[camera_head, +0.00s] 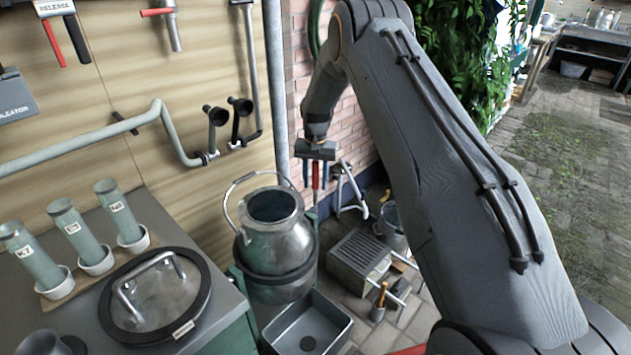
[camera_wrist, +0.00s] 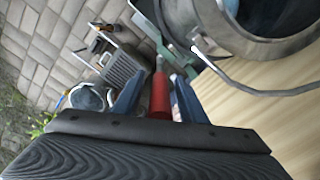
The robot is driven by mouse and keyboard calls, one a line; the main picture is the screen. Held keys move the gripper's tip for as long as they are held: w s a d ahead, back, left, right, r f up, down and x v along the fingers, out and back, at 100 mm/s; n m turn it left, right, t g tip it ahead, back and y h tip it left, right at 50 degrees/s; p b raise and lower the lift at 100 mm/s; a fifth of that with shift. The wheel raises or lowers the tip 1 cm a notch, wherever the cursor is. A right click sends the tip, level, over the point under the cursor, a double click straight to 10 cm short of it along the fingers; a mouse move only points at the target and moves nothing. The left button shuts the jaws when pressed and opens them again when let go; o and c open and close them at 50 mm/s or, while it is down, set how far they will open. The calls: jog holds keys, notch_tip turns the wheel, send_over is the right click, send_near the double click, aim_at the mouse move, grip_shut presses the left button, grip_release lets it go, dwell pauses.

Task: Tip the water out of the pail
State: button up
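A large round metal pail (camera_head: 277,245) with a raised bail handle hangs in a green frame (camera_head: 240,285), upright, mouth up. In the wrist view the pail (camera_wrist: 250,38) is at the top right. Its inside is dark; I cannot make out water. A lever with a red grip (camera_wrist: 160,97) stands beside the pail and seems to join the green frame. My gripper (camera_head: 315,185) points down at this lever, right of the pail. Its blue fingers (camera_wrist: 158,95) are open on either side of the red grip, with gaps visible.
A grey rectangular basin (camera_head: 308,325) lies below the pail. A bench with a round lidded vessel (camera_head: 155,295) and labelled tubes (camera_head: 70,230) is at left. A ribbed grey box (camera_head: 358,262) and small bucket (camera_head: 392,228) stand on the paving. A brick wall is behind.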

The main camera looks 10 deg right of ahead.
jog(key=shift+f, duration=0.35)
grip_shut()
